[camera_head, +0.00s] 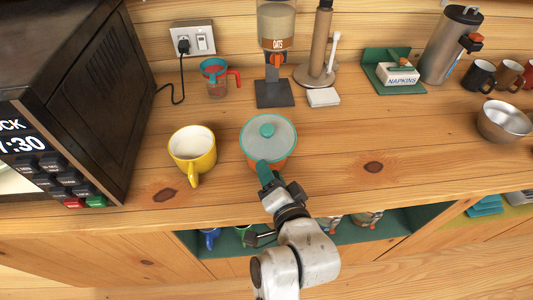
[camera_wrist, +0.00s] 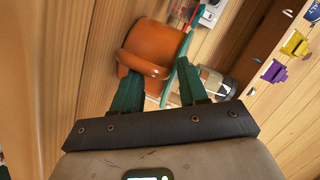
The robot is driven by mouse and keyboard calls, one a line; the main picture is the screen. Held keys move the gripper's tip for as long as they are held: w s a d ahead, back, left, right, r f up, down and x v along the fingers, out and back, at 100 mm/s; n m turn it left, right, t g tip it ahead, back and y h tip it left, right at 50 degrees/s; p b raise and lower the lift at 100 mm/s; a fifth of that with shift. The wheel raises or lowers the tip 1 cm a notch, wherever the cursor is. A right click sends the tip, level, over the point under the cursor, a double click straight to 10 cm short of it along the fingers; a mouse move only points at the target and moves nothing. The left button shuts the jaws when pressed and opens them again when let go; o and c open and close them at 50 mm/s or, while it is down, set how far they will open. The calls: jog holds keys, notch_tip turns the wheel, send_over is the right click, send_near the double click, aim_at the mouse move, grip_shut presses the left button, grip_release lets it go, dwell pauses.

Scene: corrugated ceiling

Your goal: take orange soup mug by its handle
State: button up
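The orange soup mug (camera_head: 276,158) stands on the wooden counter with a clear teal-rimmed lid (camera_head: 284,133) on it. Its body (camera_wrist: 150,38) and its orange handle (camera_wrist: 146,68) show in the wrist view, with the lid's edge on the right. My gripper (camera_head: 264,172) is at the mug's near side and hides the handle in the head view. In the wrist view my gripper (camera_wrist: 158,76) has its two green fingers spread apart. The handle lies between or just ahead of the fingertips; I cannot tell whether they touch it.
A yellow mug (camera_head: 190,150) stands to the left, beside the black microwave (camera_head: 95,95). A measuring cup (camera_head: 215,80), oats dispenser (camera_head: 275,50) and paper-towel stand (camera_head: 318,50) are behind. A metal bowl (camera_head: 503,122) is at far right. The counter right of the mug is clear.

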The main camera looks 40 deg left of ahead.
jog(key=shift+d+f, duration=0.1)
jog(key=shift+f, duration=0.2)
jog(key=c, duration=0.6)
grip_shut()
jog(key=shift+f, duration=0.1)
jog(key=shift+r, duration=0.25)
